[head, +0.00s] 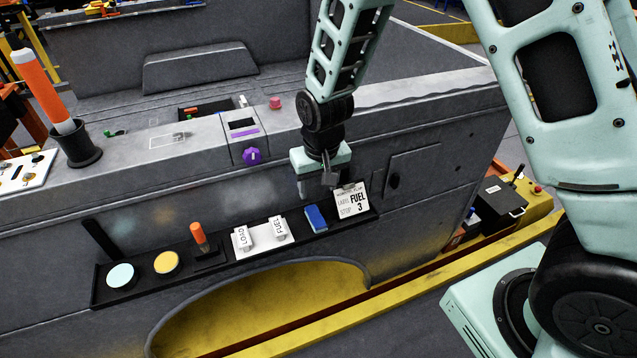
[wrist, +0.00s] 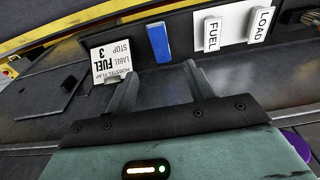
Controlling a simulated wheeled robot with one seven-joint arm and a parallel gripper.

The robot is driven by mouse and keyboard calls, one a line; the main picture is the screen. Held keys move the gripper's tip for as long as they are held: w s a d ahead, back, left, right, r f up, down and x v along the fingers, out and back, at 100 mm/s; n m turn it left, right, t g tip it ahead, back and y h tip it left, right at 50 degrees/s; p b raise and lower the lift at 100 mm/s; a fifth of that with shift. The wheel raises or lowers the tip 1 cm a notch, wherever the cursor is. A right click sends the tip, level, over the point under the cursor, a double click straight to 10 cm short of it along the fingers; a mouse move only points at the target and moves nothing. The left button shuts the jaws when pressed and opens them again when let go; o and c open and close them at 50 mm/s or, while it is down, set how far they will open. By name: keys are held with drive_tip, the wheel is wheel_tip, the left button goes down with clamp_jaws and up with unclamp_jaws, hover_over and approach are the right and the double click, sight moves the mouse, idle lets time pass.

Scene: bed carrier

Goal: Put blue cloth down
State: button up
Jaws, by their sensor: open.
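The blue cloth (head: 316,217) lies on the black shelf (head: 216,262) along the side of the grey carrier, between the white switch plate and the fuel card. It also shows in the wrist view (wrist: 158,42), beyond my fingertips and apart from them. My gripper (head: 328,190) is above and slightly behind the cloth in the head view, pointing down. In the wrist view my gripper (wrist: 160,82) has its two fingers spread with nothing between them.
The white fuel card (head: 351,201) stands right of the cloth. The plate with LOAD and FUEL tags (head: 263,236) is to its left. An orange-handled item (head: 199,236) and yellow and pale round pads share the shelf. A purple knob (head: 252,156) protrudes above.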

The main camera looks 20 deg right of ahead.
drive_tip(key=s+a+r+n+g+y, duration=0.1)
drive_tip(key=s+a+r+n, duration=0.2)
drive_tip(key=s+a+r, duration=0.5)
drive_tip(key=s+d+r+n, duration=0.1)
drive_tip(key=s+r+n, duration=0.1)
drive_tip(key=s, duration=0.6)
drive_tip(key=s+r+n, duration=0.2)
drive_tip(key=s+r, duration=0.2)
drive_tip(key=s, duration=0.5)
drive_tip(key=shift+d+r+n+g, duration=0.3)
drive_tip(key=shift+d+r+n, duration=0.1)
drive_tip(key=shift+r, duration=0.1)
